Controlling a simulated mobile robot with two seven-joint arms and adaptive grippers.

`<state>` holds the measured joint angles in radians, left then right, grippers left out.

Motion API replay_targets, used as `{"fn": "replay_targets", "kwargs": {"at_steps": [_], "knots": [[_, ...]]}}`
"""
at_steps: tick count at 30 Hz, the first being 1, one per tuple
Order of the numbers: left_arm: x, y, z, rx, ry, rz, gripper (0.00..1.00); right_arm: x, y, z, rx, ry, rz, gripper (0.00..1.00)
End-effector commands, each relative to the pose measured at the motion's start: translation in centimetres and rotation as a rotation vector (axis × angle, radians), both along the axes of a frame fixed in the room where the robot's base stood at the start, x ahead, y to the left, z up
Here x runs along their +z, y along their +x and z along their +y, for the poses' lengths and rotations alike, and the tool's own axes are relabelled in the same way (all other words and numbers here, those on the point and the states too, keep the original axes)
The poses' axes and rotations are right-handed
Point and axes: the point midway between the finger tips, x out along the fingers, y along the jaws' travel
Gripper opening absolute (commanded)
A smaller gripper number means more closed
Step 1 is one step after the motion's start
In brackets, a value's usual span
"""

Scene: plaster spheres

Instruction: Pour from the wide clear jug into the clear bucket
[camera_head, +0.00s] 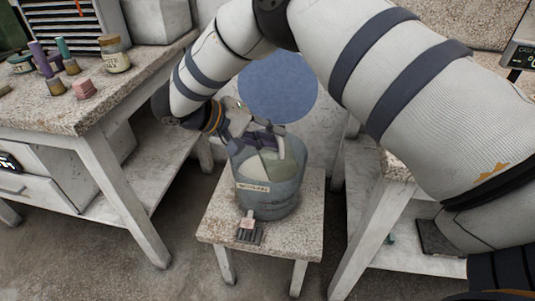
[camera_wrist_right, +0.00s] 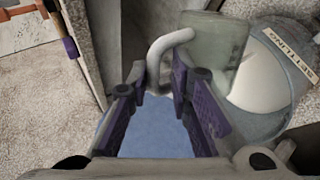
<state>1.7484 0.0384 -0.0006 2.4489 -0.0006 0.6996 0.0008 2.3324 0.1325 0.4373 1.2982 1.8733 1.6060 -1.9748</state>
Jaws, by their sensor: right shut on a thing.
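The clear bucket (camera_head: 270,200) stands upright on a small stone-topped stool in the head view, with a label on its front. In the right wrist view the bucket (camera_wrist_right: 298,75) is at the right, with a pale surface inside. My right gripper (camera_head: 247,128) is at the bucket's upper left edge, shut on the handle of the wide clear jug. In the right wrist view the jug (camera_wrist_right: 215,45) shows as a greenish clear body with a pale handle between the purple fingers; it overlaps the bucket's opening. Any stream is not discernible. My left gripper is not in view.
The stool (camera_head: 220,222) carries a small brush-like tool (camera_head: 249,230) at its front edge. A workbench (camera_head: 60,112) with jars and small tools stands at the left, another table at the right.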

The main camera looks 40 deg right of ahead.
Motion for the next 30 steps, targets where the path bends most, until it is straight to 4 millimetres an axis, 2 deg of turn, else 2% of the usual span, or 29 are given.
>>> {"fn": "replay_targets", "kwargs": {"at_steps": [14, 22, 30], "knots": [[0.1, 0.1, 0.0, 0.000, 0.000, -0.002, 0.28, 0.2, 0.0, 0.0, 0.000, -0.001, -0.003, 0.00], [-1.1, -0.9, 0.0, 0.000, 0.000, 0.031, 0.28, 0.1, 0.9, -0.3, -0.005, 0.026, 0.066, 0.00], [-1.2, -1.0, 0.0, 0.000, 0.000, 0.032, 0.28, 0.6, 1.1, -0.4, -0.006, 0.034, 0.081, 0.00]]}}
